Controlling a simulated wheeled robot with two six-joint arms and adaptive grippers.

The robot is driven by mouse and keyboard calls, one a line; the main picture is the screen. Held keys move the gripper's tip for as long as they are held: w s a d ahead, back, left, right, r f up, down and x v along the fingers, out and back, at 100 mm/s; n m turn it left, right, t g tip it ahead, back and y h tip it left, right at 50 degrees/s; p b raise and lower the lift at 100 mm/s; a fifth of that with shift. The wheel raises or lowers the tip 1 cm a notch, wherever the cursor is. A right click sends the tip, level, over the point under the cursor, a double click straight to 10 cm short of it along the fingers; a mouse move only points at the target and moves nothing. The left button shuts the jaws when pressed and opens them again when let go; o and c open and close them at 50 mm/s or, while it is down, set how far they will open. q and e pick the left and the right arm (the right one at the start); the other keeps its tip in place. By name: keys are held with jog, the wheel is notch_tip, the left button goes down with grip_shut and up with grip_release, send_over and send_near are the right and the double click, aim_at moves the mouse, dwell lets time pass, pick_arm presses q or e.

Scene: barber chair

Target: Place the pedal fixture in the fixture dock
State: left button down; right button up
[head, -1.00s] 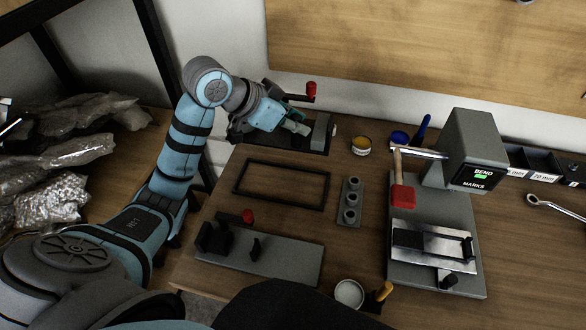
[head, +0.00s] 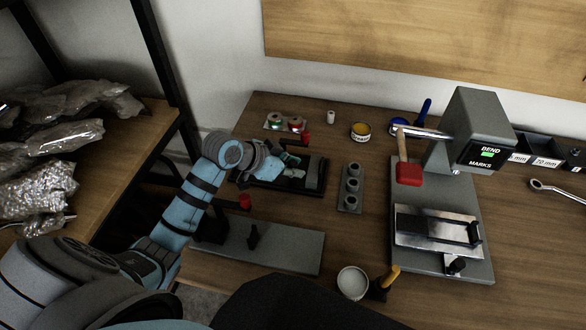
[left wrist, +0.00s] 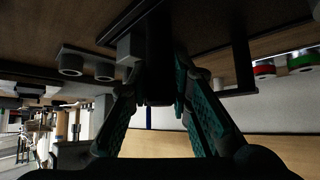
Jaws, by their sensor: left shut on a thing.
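The pedal fixture (head: 314,172) is a dark base with a grey block at its right end and a red-knobbed handle at the back. My left gripper (head: 292,171) is shut on it; the wrist view shows the two fingers (left wrist: 158,100) closed about a dark upright part (left wrist: 158,55). The fixture is over the fixture dock (head: 270,189), a thin black rectangular frame on the table, and covers most of it. I cannot tell whether the fixture rests inside the frame or hangs just above it. My right gripper is not in view.
A grey plate (head: 285,248) with black clamps lies in front of the dock. A grey holder with several round sockets (head: 350,188) stands close to its right. The bending press (head: 470,140) and red mallet (head: 408,173) are farther right.

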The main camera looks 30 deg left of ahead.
pick_arm(q)
jog(key=c, duration=1.5)
grip_release()
jog(key=shift+o, duration=0.2)
jog(key=shift+r, duration=0.1)
jog(key=shift+s, duration=0.1)
jog(key=p+v, duration=0.2)
jog(key=v, duration=1)
jog(key=shift+p, duration=0.4)
